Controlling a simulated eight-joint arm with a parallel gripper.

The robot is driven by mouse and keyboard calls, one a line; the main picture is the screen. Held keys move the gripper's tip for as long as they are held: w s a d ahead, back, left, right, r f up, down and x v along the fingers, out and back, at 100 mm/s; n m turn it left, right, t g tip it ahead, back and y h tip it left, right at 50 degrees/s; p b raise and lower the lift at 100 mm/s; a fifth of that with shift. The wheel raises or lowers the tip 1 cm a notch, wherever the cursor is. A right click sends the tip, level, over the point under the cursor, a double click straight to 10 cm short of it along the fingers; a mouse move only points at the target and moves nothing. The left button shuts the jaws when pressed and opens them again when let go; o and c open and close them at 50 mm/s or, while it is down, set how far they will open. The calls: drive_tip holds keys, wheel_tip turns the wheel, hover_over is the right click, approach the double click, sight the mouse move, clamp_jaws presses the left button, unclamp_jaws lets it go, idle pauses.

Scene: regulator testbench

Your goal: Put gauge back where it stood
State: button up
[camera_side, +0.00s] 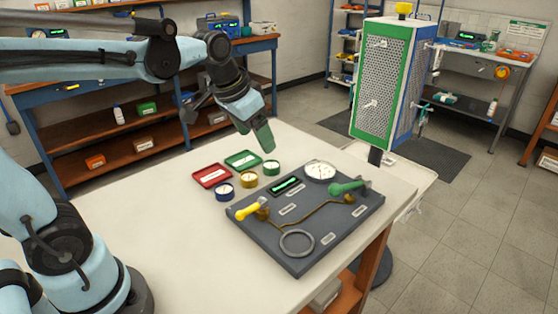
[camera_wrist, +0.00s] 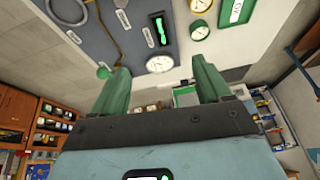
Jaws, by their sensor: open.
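The gauge (camera_side: 320,171) is a round white dial, face up at the far corner of the dark grey test board (camera_side: 285,262). It also shows in the wrist view (camera_wrist: 159,64), between my fingertips in the picture but beyond them. An empty grey ring (camera_side: 297,243) lies at the board's near end. My gripper (camera_side: 267,146) has green fingers and is raised above the table, to the left of the gauge and apart from it. In the wrist view my gripper (camera_wrist: 161,70) is open with nothing between its fingers.
The board carries a yellow-handled valve (camera_side: 247,210), a green-handled valve (camera_side: 345,188), a brass pipe and a lit display (camera_side: 286,185). Left of it are a red tray (camera_side: 212,176), a green tray (camera_side: 243,159) and small round blue, yellow and green pieces. The table's near left is clear.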

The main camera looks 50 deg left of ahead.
drive_tip(key=s+d+f, duration=0.1)
drive_tip(key=s, duration=0.1)
drive_tip(key=s+d+f+t, duration=0.1)
drive_tip(key=s+f, duration=0.1)
drive_tip(key=s, duration=0.1)
drive_tip(key=s+d+f+t, duration=0.1)
drive_tip(key=s+f, duration=0.1)
drive_tip(key=shift+s+d+n, duration=0.1)
drive_tip(key=shift+s+n, duration=0.3)
drive_tip(key=shift+r, duration=0.1)
idle(0.8)
